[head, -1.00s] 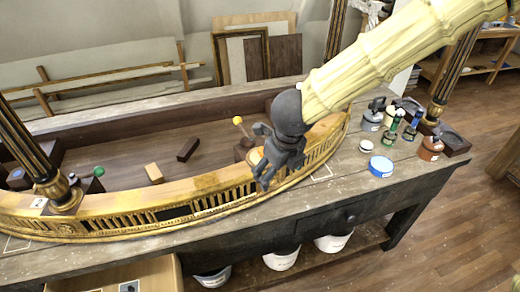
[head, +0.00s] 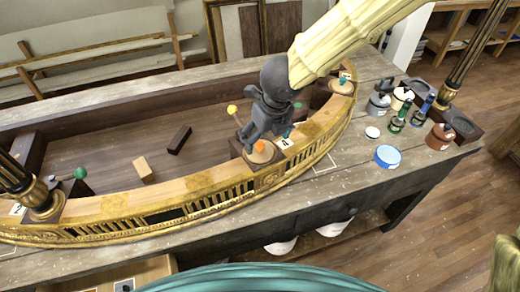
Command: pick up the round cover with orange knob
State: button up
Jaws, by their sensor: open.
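The round cover (head: 263,155) is a pale disc with an orange knob on top. It sits on a dark block at the gilt console's curved front rail, right of the middle. My gripper (head: 261,133) is dark grey, open and empty, with its fingers pointing down just above and behind the cover. Part of the cover's far side may be hidden by the fingers. I cannot tell whether a fingertip touches the knob.
The gilt rail (head: 190,185) curves around the cover. A yellow knob (head: 232,109) stands left of my gripper, a green knob (head: 80,172) farther left. Loose blocks (head: 143,168) lie inside the frame. A blue lid (head: 387,156) and several jars stand on the bench at right.

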aim_at(261, 146)
jog(key=shift+w+a+f, duration=0.1)
jog(key=shift+w+f, duration=0.05)
jog(key=shift+f, duration=0.55)
jog(key=x, duration=0.1)
jog(key=p+x, duration=0.1)
jog(key=x, duration=0.1)
jog(key=shift+w+a+r, duration=0.1)
jog(key=shift+a, duration=0.15)
jog(key=shift+w+f, duration=0.15)
jog(key=shift+f, duration=0.5)
jog(key=c, duration=1.1)
jog(key=shift+c, duration=0.8)
